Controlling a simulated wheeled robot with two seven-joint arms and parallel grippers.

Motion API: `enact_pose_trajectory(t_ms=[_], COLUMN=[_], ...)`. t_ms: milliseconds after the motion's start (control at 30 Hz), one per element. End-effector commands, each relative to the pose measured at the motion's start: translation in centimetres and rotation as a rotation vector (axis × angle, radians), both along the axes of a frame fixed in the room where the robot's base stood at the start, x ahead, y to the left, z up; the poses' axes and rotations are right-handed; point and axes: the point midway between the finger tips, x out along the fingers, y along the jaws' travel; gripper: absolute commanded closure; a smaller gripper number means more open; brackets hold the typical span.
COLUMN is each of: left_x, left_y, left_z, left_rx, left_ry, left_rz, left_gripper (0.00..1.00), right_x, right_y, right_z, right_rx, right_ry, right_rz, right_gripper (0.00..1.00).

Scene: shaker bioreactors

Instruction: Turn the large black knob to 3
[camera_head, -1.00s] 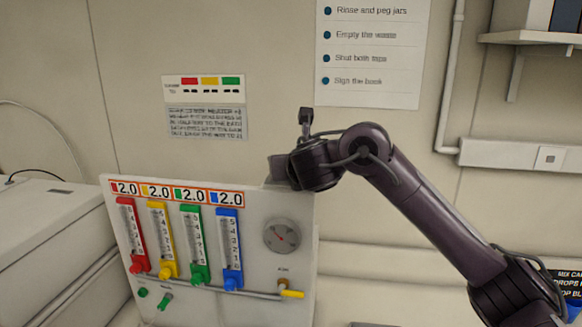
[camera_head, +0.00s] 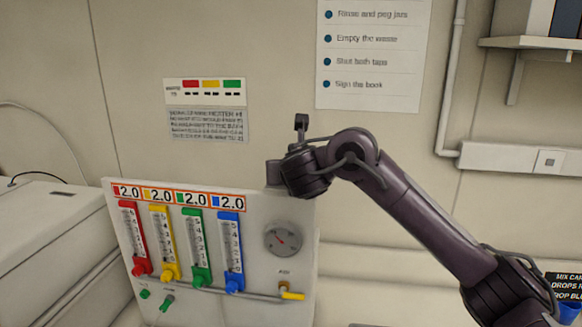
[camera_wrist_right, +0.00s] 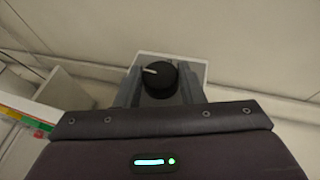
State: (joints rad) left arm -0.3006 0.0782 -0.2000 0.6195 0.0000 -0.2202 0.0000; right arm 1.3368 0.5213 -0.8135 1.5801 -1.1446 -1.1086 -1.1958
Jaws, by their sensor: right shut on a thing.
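The large black knob (camera_wrist_right: 160,82) shows in the right wrist view, on a light grey plate (camera_wrist_right: 197,69). A pale pointer mark lies on its left side, towards the picture's left. No numbers around it can be read. My right gripper (camera_wrist_right: 160,90) has one grey finger on each side of the knob and is shut on it. In the head view my right arm reaches in from the right, its wrist at the top right of the grey gas panel (camera_head: 203,310). The wrist hides the knob and the fingers there. My left gripper is in no view.
The panel front carries red, yellow, green and blue flow tubes (camera_head: 231,250), each under a 2.0 display, a round gauge (camera_head: 283,239) and a yellow-handled tap (camera_head: 292,296). A white machine (camera_head: 45,245) stands at the left. A wall shelf (camera_head: 525,42) is at upper right.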

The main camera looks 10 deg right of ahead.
Motion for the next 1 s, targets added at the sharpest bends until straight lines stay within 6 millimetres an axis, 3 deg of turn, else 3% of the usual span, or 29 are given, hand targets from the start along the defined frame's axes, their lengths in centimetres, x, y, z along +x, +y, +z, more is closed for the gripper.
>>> enact_pose_trajectory(t_ms=[33, 233, 1000], left_x=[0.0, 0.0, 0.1], left_y=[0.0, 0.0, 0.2], left_z=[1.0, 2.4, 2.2], left_rx=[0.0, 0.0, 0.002], left_ry=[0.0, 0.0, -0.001], left_rz=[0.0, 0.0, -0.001], left_gripper=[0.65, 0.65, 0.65], right_x=[0.0, 0.1, 0.6], right_y=[0.2, 0.6, 1.3], right_z=[0.5, 0.4, 0.3], right_rx=[-0.001, 0.0, -0.007], right_ry=[0.001, 0.001, -0.004], right_rz=[-0.027, -0.184, -0.913], right_gripper=[0.88, 0.88, 0.88])
